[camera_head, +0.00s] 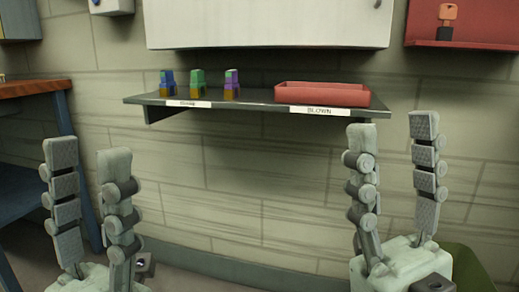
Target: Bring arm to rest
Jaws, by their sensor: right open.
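My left gripper (88,156) stands upright at the lower left, its two fingers apart and nothing between them. My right gripper (392,128) stands upright at the lower right, open and empty. Its fingertips show in front of the shelf's right end, with no contact visible. The arms behind both grippers are mostly below the picture's edge.
A dark wall shelf (248,107) holds several small coloured blocks (197,84) and a red tray (322,95) above a "BLOWN" label. A white cabinet (268,25) hangs above. A wooden-topped bench (35,88) is at left. A green container (470,268) is at lower right.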

